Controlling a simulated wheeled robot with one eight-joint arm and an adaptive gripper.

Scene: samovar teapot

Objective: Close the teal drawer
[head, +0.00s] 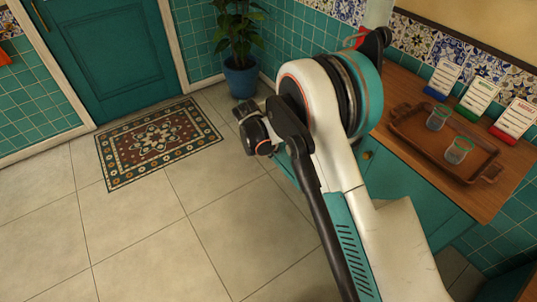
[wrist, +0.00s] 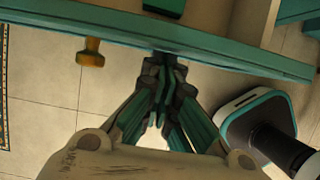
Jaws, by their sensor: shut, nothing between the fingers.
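The teal drawer (wrist: 225,52) crosses the top of the wrist view, its front's upper edge running from left to right. Its brass knob (wrist: 90,52) sticks out left of my gripper. The drawer stands open: part of its pale inside shows behind the front, with a dark green thing (wrist: 163,5) at the picture's top edge. My gripper (wrist: 164,68) is shut and empty, its fingertips at the drawer front, right of the knob. I cannot tell whether they touch it. In the head view my arm hides most of the drawer.
A teal cabinet with a wooden top (head: 400,88) stands at the right. On it are a brown tray (head: 415,140) with two glasses and three upright cards (head: 478,97). A potted plant (head: 240,75) stands in the corner. The tiled floor at left is clear, with a patterned rug (head: 155,142).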

